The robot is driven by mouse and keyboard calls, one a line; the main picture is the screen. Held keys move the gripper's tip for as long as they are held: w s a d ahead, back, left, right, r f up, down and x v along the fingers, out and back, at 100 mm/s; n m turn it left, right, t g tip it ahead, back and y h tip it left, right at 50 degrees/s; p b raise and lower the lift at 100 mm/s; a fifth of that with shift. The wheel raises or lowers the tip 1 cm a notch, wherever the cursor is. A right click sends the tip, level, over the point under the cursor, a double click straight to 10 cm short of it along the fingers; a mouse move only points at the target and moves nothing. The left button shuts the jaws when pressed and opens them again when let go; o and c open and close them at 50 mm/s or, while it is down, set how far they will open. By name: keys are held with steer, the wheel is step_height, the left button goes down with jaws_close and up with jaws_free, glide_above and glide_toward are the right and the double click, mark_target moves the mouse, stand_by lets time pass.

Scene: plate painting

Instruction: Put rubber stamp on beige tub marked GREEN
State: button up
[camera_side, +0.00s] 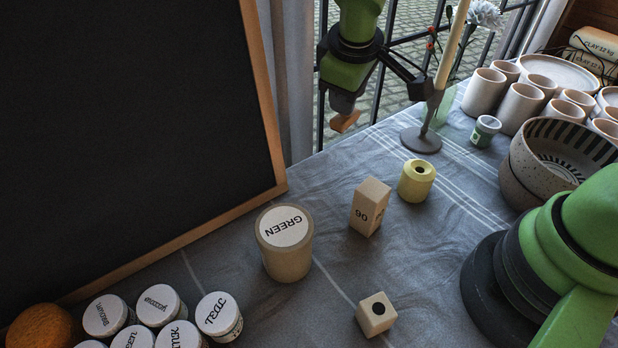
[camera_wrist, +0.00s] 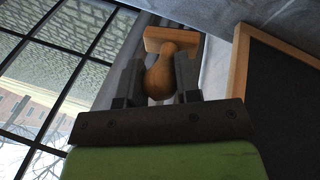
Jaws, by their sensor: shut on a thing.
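My gripper (camera_side: 343,104) is high at the top middle of the side view, behind and above the beige tub and well apart from it. It is shut on the rubber stamp (camera_side: 345,122), whose wooden base shows below the fingers. In the wrist view the stamp's rounded wooden handle (camera_wrist: 163,76) is between the two dark fingers, with its bar-shaped base beyond them. The beige tub (camera_side: 287,262) stands upright on the cloth, with a white lid label reading GREEN, upside down in the side view. The lid's top is bare. The tub is not seen in the wrist view.
A wooden block marked 06 (camera_side: 368,208), a yellow pot (camera_side: 416,181) and a small holed block (camera_side: 376,314) stand right of the tub. Several lettered jars (camera_side: 219,316) are front left. A framed blackboard (camera_side: 130,120) rises at left. A lamp-like stand (camera_side: 421,140) is near my gripper.

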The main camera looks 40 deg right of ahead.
steer(key=s+a+r+n+y, duration=0.2)
steer(key=s+a+r+n, duration=0.25)
steer(key=a+n, duration=0.35)
steer(key=s+a+r+n+y, duration=0.3)
steer(key=s+a+r+n, duration=0.15)
steer(key=a+n, duration=0.4)
steer(key=m, duration=0.2)
glide_above(283, 225)
step_height(283, 225, down, 6)
steer(key=shift+n, duration=0.25)
steer(key=shift+f, duration=2.35)
steer(key=shift+f, duration=0.1)
steer(key=o, duration=0.9)
